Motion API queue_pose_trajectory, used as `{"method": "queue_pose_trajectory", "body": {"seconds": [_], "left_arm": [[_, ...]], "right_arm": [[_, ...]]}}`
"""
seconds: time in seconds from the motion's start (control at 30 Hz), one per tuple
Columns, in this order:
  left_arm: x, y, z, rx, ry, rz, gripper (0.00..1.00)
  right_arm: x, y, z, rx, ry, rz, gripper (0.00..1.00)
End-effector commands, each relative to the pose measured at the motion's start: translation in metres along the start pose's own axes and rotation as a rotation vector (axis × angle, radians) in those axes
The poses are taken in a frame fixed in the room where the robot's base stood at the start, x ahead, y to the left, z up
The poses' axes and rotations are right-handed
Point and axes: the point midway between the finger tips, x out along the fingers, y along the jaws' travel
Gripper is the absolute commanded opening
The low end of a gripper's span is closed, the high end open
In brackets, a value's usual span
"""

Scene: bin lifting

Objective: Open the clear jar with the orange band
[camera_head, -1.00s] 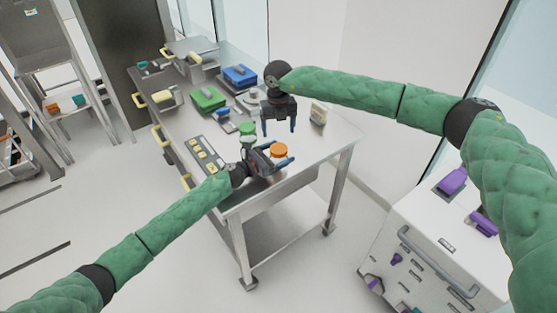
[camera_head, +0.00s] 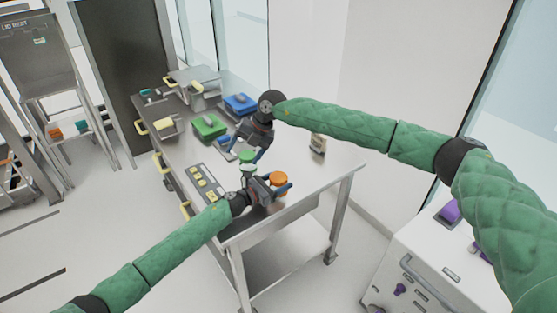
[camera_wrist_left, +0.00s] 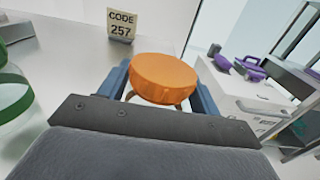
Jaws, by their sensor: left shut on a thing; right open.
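The jar with the orange top (camera_head: 279,178) is near the front edge of the metal table; in the left wrist view its orange lid (camera_wrist_left: 164,79) sits between the blue fingers, with little of the clear body visible. My left gripper (camera_head: 274,188) is shut on this jar; its fingers also show in the left wrist view (camera_wrist_left: 160,92). My right gripper (camera_head: 251,154) is open, tilted and pointing down, close to a green-topped jar (camera_head: 247,158). I cannot tell whether it touches that jar.
The green-banded clear jar (camera_wrist_left: 14,98) stands left of my left gripper. A "CODE 257" card (camera_wrist_left: 121,25) stands on the table (camera_head: 318,185). Green (camera_head: 209,127) and blue (camera_head: 240,104) boxes sit farther back. A white cabinet (camera_head: 420,270) is at the right. The table's right side is mostly clear.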

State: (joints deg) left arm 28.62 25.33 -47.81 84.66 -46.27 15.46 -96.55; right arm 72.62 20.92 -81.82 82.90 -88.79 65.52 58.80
Motion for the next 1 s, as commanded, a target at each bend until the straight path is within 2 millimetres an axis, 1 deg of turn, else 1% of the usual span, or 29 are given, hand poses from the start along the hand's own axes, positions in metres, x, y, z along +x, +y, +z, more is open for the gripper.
{"method": "queue_pose_trajectory", "body": {"seconds": [0.03, 0.13, 0.2, 0.27, 0.3, 0.4, 0.5, 0.6, 0.73, 0.87, 1.0], "left_arm": [[0.000, 0.000, 0.001, 0.000, -0.001, 0.000, 0.00], [0.000, 0.000, 0.001, 0.000, -0.001, 0.000, 0.00], [0.000, 0.000, 0.001, 0.000, -0.001, 0.000, 0.00], [0.000, 0.000, 0.001, 0.000, -0.001, 0.000, 0.00], [0.000, 0.000, 0.001, 0.000, -0.001, 0.000, 0.00], [0.000, 0.000, 0.001, 0.000, -0.001, 0.000, 0.00], [0.000, 0.000, 0.001, 0.000, -0.001, 0.000, 0.00], [0.000, 0.000, 0.001, 0.000, -0.001, 0.000, 0.00], [0.000, 0.000, 0.001, 0.000, -0.001, 0.000, 0.00], [0.000, 0.000, 0.001, 0.000, -0.001, 0.000, 0.00], [0.000, 0.000, 0.001, 0.000, -0.001, 0.000, 0.00]], "right_arm": [[0.000, 0.019, -0.002, 0.050, 0.007, 0.083, 0.75], [-0.004, 0.056, -0.003, 0.169, 0.026, 0.255, 0.75], [-0.011, 0.081, -0.002, 0.260, 0.044, 0.373, 0.75], [-0.019, 0.101, -0.001, 0.339, 0.064, 0.473, 0.75], [-0.024, 0.113, 0.001, 0.395, 0.079, 0.539, 0.75], [-0.042, 0.141, 0.008, 0.537, 0.121, 0.699, 0.75], [-0.062, 0.163, 0.018, 0.689, 0.170, 0.854, 0.75], [-0.084, 0.180, 0.031, 0.845, 0.225, 1.003, 0.75], [-0.112, 0.193, 0.051, 1.057, 0.308, 1.188, 0.75], [-0.138, 0.194, 0.075, 1.278, 0.397, 1.363, 0.75], [-0.160, 0.184, 0.102, 1.525, 0.501, 1.539, 0.75]]}}
